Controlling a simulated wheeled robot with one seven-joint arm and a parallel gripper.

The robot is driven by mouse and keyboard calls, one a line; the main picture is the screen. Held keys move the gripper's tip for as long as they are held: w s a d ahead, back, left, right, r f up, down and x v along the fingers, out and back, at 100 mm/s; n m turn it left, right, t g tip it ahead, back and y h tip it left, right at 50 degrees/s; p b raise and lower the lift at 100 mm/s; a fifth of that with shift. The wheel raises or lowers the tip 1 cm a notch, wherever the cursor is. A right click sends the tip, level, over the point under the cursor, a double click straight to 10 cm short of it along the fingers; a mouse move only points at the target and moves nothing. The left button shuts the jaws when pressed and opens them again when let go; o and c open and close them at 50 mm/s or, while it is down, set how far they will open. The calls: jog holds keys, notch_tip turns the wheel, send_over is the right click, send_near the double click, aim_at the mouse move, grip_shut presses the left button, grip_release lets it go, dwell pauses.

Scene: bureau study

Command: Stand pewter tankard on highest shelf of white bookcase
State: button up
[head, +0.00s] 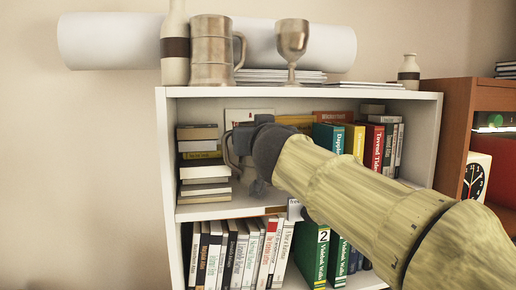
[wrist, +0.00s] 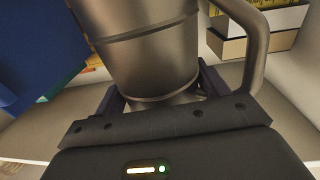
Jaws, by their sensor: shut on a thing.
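The pewter tankard (wrist: 145,55) fills the middle of the wrist view, with its handle on the right. My gripper (wrist: 162,92) is shut on it, one finger on each side. In the head view my gripper (head: 256,145) reaches into the top compartment of the white bookcase (head: 172,160). Only a curved edge of the held tankard (head: 228,150) shows there, left of the gripper. I cannot tell whether its base touches the shelf board (head: 220,210). A second, similar metal tankard (head: 210,50) stands on the bookcase's top.
A stack of books (head: 203,165) is left of the gripper, and upright books (head: 365,140) are on the right. The bookcase top also bears a bottle (head: 175,50), a goblet (head: 292,45) and a paper roll (head: 110,42). Books fill the lower shelf.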

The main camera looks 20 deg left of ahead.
jog(key=f, duration=0.1)
jog(key=w+f+b, duration=0.1)
jog(key=f, duration=0.1)
jog(key=shift+a, duration=0.2)
jog(key=shift+s+f+b, duration=0.1)
jog(key=shift+f+b, duration=0.15)
jog(key=shift+b, duration=0.05)
jog(key=shift+f, duration=0.1)
jog(key=o, duration=1)
jog(key=b+v, duration=0.4)
jog(key=v, duration=0.8)
